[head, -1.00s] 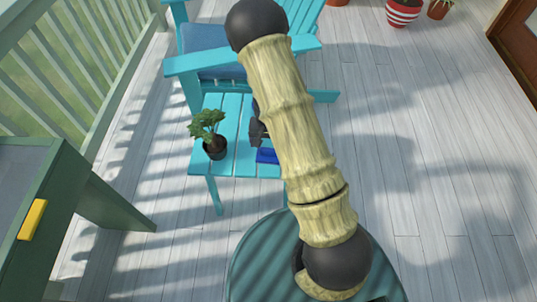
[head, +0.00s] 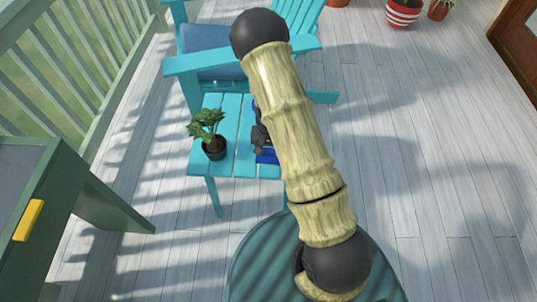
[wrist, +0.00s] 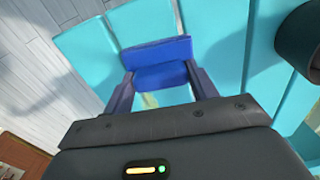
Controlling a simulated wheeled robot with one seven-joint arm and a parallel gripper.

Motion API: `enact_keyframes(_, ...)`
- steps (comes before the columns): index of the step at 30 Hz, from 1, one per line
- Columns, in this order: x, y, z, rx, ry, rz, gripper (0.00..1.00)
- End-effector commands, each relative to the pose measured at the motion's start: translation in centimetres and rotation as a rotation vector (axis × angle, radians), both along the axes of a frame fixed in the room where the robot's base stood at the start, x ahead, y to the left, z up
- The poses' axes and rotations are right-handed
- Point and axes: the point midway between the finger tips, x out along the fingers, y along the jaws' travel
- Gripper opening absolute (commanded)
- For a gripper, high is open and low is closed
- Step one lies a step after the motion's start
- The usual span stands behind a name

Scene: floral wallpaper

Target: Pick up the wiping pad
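The wiping pad appears to be the blue block (head: 267,156) on the turquoise slatted side table (head: 240,120), partly hidden behind my arm in the head view. In the wrist view the blue pad (wrist: 158,52) lies ahead of my gripper (wrist: 160,70). The two dark fingers are wide apart, one at each side of the pad's near face. Whether they touch it cannot be told. In the head view only part of my dark gripper (head: 261,135) shows, just above the pad.
A potted plant (head: 208,133) stands on the table's left part; its dark pot (wrist: 300,40) seems to show at the wrist view's right. A turquoise chair (head: 215,60) is behind the table. A green surface with a yellow block (head: 28,220) is at left. Floor at right is clear.

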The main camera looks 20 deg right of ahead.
Motion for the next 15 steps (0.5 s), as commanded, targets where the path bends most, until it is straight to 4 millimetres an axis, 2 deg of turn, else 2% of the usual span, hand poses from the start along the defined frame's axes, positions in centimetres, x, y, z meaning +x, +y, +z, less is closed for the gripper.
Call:
enact_keyframes(1,0.0,0.0,0.0,0.000,0.000,0.000,0.47)
enact_keyframes(3,0.0,0.0,0.0,0.000,0.000,0.000,0.34)
enact_keyframes(11,0.0,0.0,0.1,0.000,0.000,0.000,0.33)
enact_keyframes(15,0.1,0.0,1.1,0.000,-0.002,0.001,0.33)
